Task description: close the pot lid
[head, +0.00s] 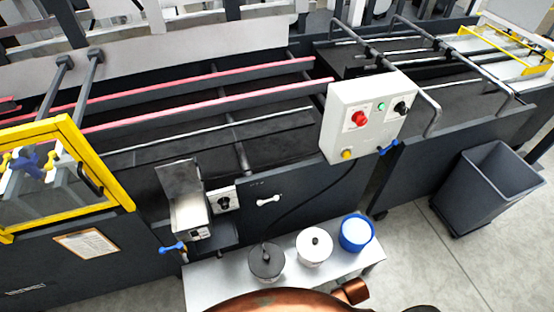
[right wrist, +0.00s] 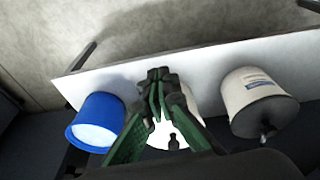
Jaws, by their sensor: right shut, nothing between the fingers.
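A small metal box (head: 190,217) on the front of the machine has a plate-like lid (head: 179,178) standing raised at its back; this looks like the pot with its lid open. On the bench below stand a white pot with a dark lid (head: 266,260), a white pot with a white lid and black knob (head: 314,246), and a blue pot (head: 356,233). In the right wrist view my right gripper (right wrist: 159,76) is shut and empty, in front of the middle white pot (right wrist: 160,138) and partly hiding it. My left gripper is not in view.
The light bench (head: 215,283) has free room at its left end. A control box (head: 365,115) with buttons overhangs above it. A yellow-framed guard (head: 112,175) stands left, with blue handles on the machine front. A grey bin (head: 492,188) stands on the floor at right.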

